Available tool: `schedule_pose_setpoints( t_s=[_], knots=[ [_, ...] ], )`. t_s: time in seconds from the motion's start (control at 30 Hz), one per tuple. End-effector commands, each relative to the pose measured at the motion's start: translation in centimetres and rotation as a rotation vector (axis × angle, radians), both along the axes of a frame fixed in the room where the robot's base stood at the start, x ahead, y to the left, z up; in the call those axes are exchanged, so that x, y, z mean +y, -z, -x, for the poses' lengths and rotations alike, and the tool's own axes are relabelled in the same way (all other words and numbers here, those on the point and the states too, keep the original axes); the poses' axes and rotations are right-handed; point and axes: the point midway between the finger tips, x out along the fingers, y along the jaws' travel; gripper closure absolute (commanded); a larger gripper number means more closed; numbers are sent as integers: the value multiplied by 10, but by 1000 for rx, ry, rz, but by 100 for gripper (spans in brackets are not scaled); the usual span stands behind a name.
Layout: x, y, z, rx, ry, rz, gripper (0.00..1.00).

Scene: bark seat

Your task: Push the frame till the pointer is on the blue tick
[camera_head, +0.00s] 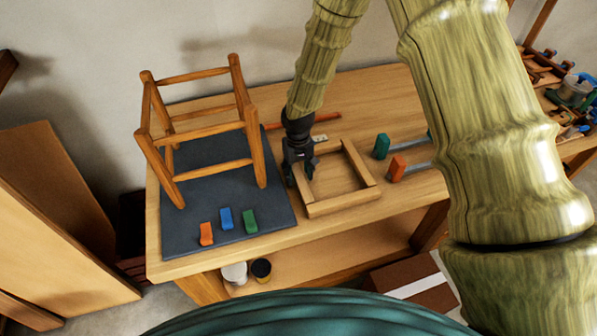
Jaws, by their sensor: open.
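A square wooden frame (344,204) lies flat on the workbench, right of the dark mat. A stool-like wooden frame with legs and rungs (210,131) stands on the mat. My gripper (300,176) is open, pointing down at the flat frame's left side. It hides part of that side, and I cannot tell whether it touches. A blue block (226,218) lies on the mat's front part, between an orange block (206,234) and a green block (250,221). I cannot make out a pointer or a blue tick.
The dark mat (185,240) covers the bench's left end. Right of the flat frame are clamps with green (381,146) and orange (397,168) ends. A reddish bar (326,117) lies behind my gripper. Bare bench top (375,95) shows at the back.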

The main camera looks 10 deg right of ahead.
Motion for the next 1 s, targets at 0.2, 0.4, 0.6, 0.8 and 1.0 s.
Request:
schedule_pose_setpoints(
  t_s=[0.2, 0.4, 0.6, 0.8, 1.0],
  knots=[
    [0, -11, -1, -2, 1, 0, 52],
    [-1, -40, -1, -2, 1, 0, 52],
    [0, -73, -1, -3, 1, 0, 52],
    [0, -101, -1, -2, 1, 0, 52],
    [0, -116, 0, 0, -1, 0, 52]
  ],
)
